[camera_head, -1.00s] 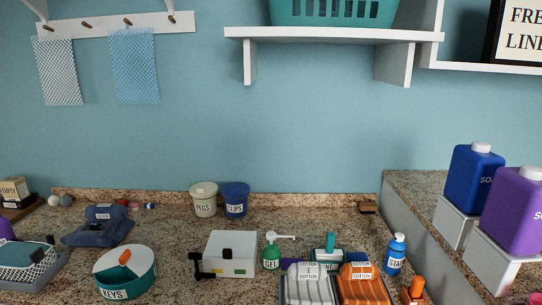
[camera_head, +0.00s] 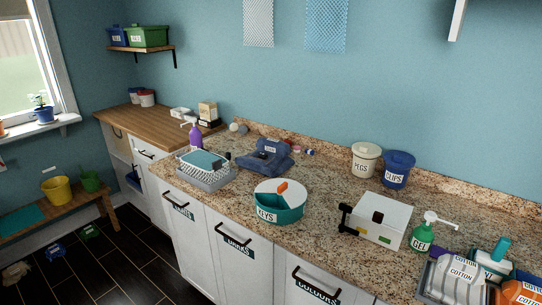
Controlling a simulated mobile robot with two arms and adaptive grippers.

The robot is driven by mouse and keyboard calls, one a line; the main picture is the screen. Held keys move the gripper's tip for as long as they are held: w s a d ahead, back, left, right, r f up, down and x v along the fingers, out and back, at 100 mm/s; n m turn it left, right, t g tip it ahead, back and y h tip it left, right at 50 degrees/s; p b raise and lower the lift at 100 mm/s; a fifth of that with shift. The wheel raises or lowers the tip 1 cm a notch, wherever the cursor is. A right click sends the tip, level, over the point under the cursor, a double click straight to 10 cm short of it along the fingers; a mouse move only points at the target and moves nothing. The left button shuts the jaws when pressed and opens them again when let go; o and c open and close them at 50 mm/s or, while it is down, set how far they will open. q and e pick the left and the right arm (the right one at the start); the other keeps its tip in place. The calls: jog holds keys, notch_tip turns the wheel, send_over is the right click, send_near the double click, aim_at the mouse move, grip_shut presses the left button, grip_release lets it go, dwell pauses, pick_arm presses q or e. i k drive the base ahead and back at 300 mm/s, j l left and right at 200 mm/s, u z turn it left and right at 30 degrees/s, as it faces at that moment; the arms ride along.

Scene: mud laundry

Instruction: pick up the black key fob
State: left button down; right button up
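No object is clearly readable as the black key fob. A small black piece (camera_head: 378,217) shows on the white box (camera_head: 392,212), and it may be the fob or part of the box. A black bracket-like shape (camera_head: 345,212) is at the box's left side. A round teal container labelled KEYS (camera_head: 279,208) stands left of the box, with a white top and an orange piece (camera_head: 282,187) on it. Neither of my grippers is in view.
Several items crowd the granite counter: PEGS tub (camera_head: 366,160), CLIPS tub (camera_head: 398,170), green pump bottle (camera_head: 423,235), cotton tray (camera_head: 453,279), folded blue cloth (camera_head: 265,158) and grey basket (camera_head: 206,172). Bare granite (camera_head: 325,195) lies between KEYS container and white box. Dark floor (camera_head: 110,275) is open at left.

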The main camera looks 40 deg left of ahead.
aim_at(263, 156)
jog(key=i+j+u, duration=0.3)
jog(key=j, duration=0.25)
jog(key=i+j+u, duration=0.3)
jog(key=i+j, duration=0.2)
jog(key=i, duration=0.1)
